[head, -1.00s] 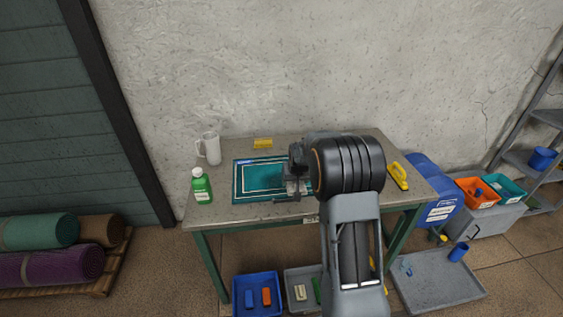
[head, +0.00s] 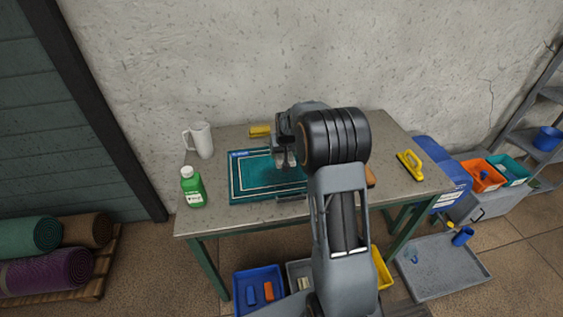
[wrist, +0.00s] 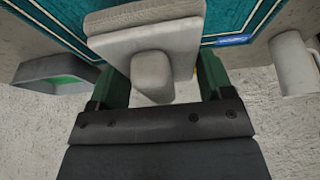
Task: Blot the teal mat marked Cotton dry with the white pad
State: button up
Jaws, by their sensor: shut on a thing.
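The teal mat (head: 239,190) lies flat on the table, with white border lines and a blue label at its far left corner; the label text is too small to read. It also shows in the wrist view (wrist: 250,12). My gripper (head: 284,158) is over the far right part of the mat. In the wrist view my gripper (wrist: 163,88) is shut on the grey-white handle of the white pad (wrist: 135,42). The pad is over the mat's far edge; I cannot tell whether it touches. My arm hides the mat's right end.
A white pitcher (head: 199,140) and a green bottle (head: 193,187) stand left of the mat. A yellow block (head: 260,131) lies behind it. A yellow-handled scrubber (head: 410,164) lies at the table's right. In the wrist view, a grey tray-like thing (wrist: 50,70) with green inside sits at left.

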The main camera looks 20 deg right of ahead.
jog(key=b, duration=0.5)
send_over(284, 176)
jog(key=f, duration=0.6)
jog(key=shift+s, duration=0.35)
jog(key=shift+a+f+b, duration=0.1)
jog(key=shift+f+b, duration=1.15)
jog(key=shift+f, duration=1)
jog(key=shift+f, duration=0.25)
jog(key=shift+f+b, duration=0.4)
jog(key=shift+b, duration=0.2)
jog(key=shift+r, duration=0.1)
jog(key=shift+s+f, duration=0.1)
jog(key=shift+f, duration=0.1)
jog(key=shift+r+p, duration=1.3)
jog(key=shift+r, duration=1.05)
